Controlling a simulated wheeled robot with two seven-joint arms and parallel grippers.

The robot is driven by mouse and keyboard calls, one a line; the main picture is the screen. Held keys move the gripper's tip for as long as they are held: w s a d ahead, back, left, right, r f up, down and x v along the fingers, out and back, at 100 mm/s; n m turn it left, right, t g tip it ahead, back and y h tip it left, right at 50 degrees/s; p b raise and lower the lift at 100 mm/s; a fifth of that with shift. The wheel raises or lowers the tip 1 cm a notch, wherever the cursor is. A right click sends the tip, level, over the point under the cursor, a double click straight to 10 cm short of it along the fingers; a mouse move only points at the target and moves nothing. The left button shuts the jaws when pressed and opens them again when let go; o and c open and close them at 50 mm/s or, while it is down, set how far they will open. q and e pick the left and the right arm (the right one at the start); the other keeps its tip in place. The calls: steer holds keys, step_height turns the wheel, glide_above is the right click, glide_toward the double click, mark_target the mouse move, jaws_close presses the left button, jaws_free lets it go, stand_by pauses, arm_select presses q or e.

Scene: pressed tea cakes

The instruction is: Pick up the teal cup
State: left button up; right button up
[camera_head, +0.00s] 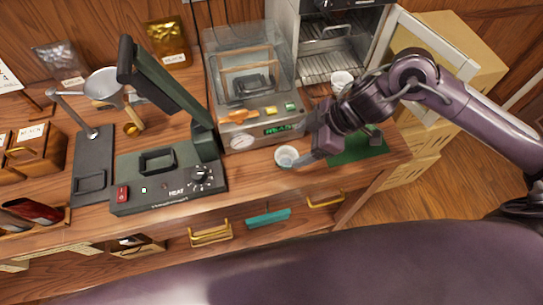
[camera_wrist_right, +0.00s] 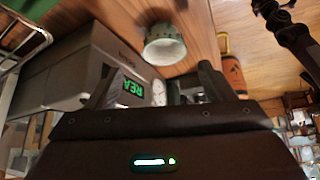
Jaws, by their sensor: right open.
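The teal cup (camera_head: 286,157) stands upright on the wooden counter in the head view, pale inside, to the right of the heat press. It also shows in the right wrist view (camera_wrist_right: 164,46), just beyond the fingers, with a greenish teal side. My right gripper (camera_head: 306,152) is open and close by on the cup's right side. In the wrist view the two fingers (camera_wrist_right: 160,84) are spread apart with the cup ahead of the gap, and it is not gripped. Whether a finger touches the cup is unclear. My left gripper is not in view.
A clear-lidded machine (camera_head: 262,133) with a green display stands behind the cup. The dark heat press (camera_head: 150,180) stands to its left. A green mat (camera_head: 357,150) lies at right, partly behind my arm. A white cup (camera_head: 342,79) stands farther back. The counter's front edge is near.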

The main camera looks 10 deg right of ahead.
mark_target(296, 152)
steer(key=shift+a+f, duration=0.15)
steer(key=shift+f, duration=0.25)
steer(key=shift+a+f, duration=0.1)
steer(key=shift+f, duration=0.3)
steer(key=shift+p+x, duration=0.5)
steer(key=shift+x, duration=0.45)
steer(key=x, duration=0.2)
steer(key=shift+s+a+f, duration=0.1)
steer(key=shift+a+f, duration=0.2)
steer(key=shift+a, duration=0.05)
steer(key=shift+a+f, duration=0.15)
steer(key=shift+f, duration=0.25)
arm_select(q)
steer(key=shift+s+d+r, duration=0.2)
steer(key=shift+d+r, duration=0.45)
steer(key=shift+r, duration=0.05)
arm_select(e)
steer(key=c, duration=1.1)
